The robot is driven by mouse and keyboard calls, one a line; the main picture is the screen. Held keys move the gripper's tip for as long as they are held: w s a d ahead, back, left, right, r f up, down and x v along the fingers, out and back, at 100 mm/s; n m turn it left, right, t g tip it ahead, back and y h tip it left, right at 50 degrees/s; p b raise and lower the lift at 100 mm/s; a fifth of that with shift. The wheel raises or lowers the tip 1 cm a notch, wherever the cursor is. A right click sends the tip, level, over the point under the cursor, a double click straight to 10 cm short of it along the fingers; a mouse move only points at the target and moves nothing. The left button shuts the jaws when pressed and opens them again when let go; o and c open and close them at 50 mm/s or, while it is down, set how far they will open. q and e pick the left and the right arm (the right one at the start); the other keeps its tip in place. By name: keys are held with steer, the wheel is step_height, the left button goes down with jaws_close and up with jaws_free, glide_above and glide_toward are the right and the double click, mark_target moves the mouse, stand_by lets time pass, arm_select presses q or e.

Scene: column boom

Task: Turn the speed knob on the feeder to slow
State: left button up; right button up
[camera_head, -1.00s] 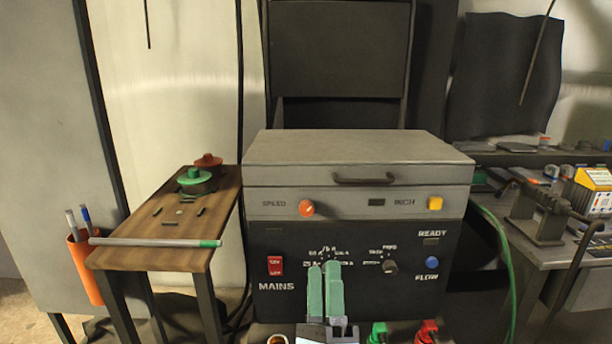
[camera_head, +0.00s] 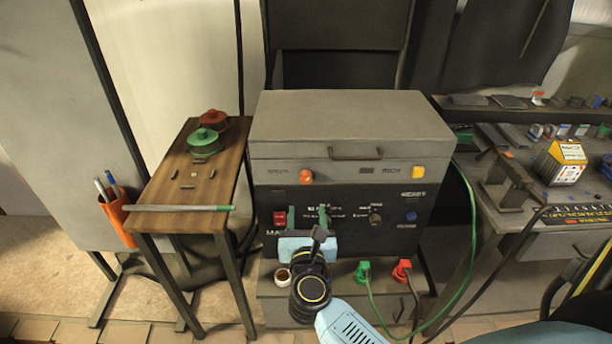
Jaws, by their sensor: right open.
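The feeder (camera_head: 350,125) is a grey-topped box with a light control strip and a dark lower panel. Its orange speed knob (camera_head: 305,177) sits on the strip's left, beside a SPEED label too small here to show its setting. My right gripper (camera_head: 314,215) points at the dark panel, below the orange knob and apart from it. Its two green fingers are parted with nothing visible between them, and they hide part of the panel's middle dial. Whether the fingertips touch the panel is hard to tell. My left gripper is not in view.
Green (camera_head: 362,271) and red (camera_head: 402,270) plugs with cables are below. A wooden side table (camera_head: 165,215) stands left, and a cluttered bench (camera_head: 525,215) right.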

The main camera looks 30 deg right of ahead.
mark_target(306, 181)
steer(key=x, duration=1.2)
steer(key=shift+s, duration=0.1)
steer(key=c, duration=1)
